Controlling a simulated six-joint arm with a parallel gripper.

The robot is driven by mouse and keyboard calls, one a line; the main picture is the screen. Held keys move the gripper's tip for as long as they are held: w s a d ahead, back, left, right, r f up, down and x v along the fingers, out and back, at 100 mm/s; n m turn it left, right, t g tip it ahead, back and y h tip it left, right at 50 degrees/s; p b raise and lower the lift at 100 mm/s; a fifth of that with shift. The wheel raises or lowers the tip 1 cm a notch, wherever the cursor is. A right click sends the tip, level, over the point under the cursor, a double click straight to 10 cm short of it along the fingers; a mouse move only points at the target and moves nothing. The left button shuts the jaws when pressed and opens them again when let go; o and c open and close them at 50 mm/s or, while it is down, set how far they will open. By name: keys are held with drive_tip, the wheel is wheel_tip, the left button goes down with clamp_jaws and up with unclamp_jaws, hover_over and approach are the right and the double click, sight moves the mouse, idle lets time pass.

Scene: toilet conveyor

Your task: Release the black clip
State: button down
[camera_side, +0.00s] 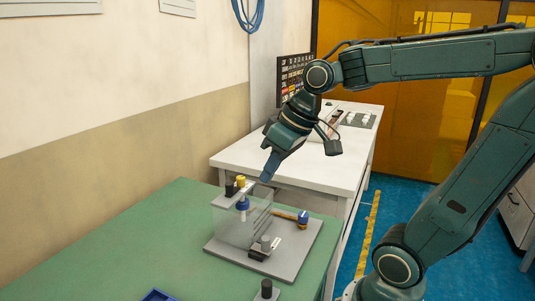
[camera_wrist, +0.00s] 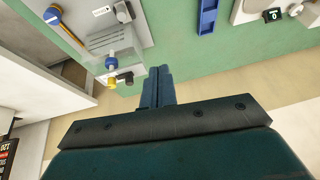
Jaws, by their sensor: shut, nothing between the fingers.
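A small black piece (camera_side: 231,188), which looks like the black clip, sits at the top of the clear box (camera_side: 240,222), beside a yellow cap (camera_side: 241,181). In the wrist view the black piece (camera_wrist: 125,77) shows just left of my fingers, with the yellow cap (camera_wrist: 112,84) beyond it. Below the cap is a blue collar (camera_side: 242,204). Another black block (camera_side: 258,251) with a grey knob is at the fixture's front. My gripper (camera_side: 268,174) is shut and empty, tilted down, above and right of the cap. Its fingertips (camera_wrist: 157,70) appear apart from the black piece.
The fixture stands on a grey plate (camera_side: 222,248) on the green table (camera_side: 120,243). A blue-ended lever (camera_side: 303,217) lies right of the box. A blue tray (camera_wrist: 208,16) and a grey block with a black knob (camera_side: 266,289) are at the front. A white bench (camera_side: 330,165) stands behind.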

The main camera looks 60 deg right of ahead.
drive_tip(key=w+d+f+y, duration=0.1)
drive_tip(key=w+d+y, duration=0.1)
drive_tip(key=w+d, duration=0.6)
drive_tip(key=m+y, duration=0.1)
approach(233, 185)
drive_tip(key=s+d, duration=0.1)
drive_tip(key=d, duration=0.2)
drive_tip(key=shift+s+d+r+m+t, duration=0.1)
drive_tip(key=shift+d+r+m+t, duration=0.2)
drive_tip(key=shift+d+t, duration=0.1)
drive_tip(key=shift+x, duration=5)
drive_tip(key=shift+a, duration=0.25)
drive_tip(key=shift+a, duration=1.35)
drive_tip(key=shift+s+r, duration=0.1)
drive_tip(key=shift+r, duration=0.05)
